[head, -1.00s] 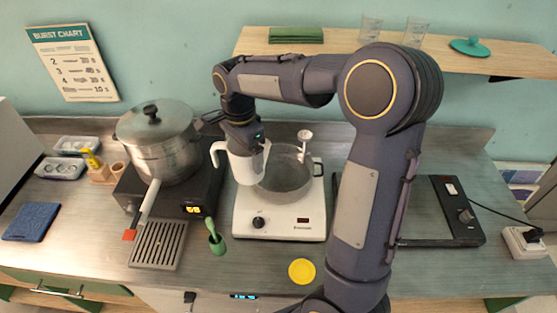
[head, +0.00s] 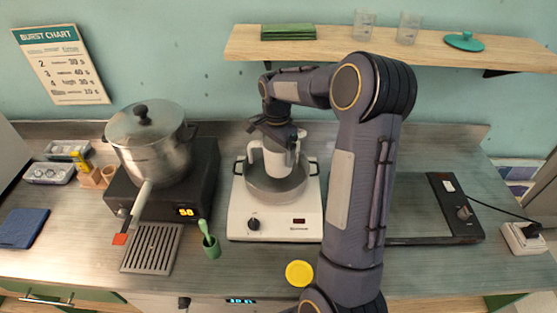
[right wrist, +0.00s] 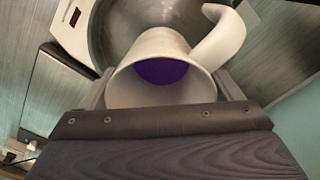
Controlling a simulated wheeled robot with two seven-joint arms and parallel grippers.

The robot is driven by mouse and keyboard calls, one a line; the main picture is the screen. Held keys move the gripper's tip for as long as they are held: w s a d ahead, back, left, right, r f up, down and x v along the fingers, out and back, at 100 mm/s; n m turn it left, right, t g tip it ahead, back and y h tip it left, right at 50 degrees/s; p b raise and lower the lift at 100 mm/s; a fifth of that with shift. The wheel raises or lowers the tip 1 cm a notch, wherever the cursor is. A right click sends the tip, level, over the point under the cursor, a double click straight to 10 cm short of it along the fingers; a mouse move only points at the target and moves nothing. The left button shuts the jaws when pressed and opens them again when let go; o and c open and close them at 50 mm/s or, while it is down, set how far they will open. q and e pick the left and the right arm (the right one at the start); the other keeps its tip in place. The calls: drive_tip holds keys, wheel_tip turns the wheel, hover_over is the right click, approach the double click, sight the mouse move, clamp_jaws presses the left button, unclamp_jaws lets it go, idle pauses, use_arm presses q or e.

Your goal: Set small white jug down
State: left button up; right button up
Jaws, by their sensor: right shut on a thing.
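The small white jug (head: 277,161) is in my right gripper (head: 277,134), over the grey pan (head: 275,190) on the white scale-like hot plate (head: 275,222). In the right wrist view the jug (right wrist: 150,90) shows its open mouth, a curved handle and purple contents inside. The right gripper (right wrist: 165,103) is shut on the jug. In the head view the jug's lower part appears within the pan's outline; whether it touches the pan I cannot tell. My left gripper is not in view.
A lidded steel pot (head: 150,145) stands on a black heater to the left. A black plate device (head: 440,215) is at the right. The counter between green cup and yellow disc is clear.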

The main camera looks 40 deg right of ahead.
drive_tip(key=shift+d+f+b, duration=0.15)
drive_tip(key=shift+f+b, duration=0.45)
drive_tip(key=shift+f, duration=0.35)
drive_tip(key=shift+d+f+b, duration=0.15)
drive_tip(key=shift+f+b, duration=0.45)
drive_tip(key=shift+f, duration=0.35)
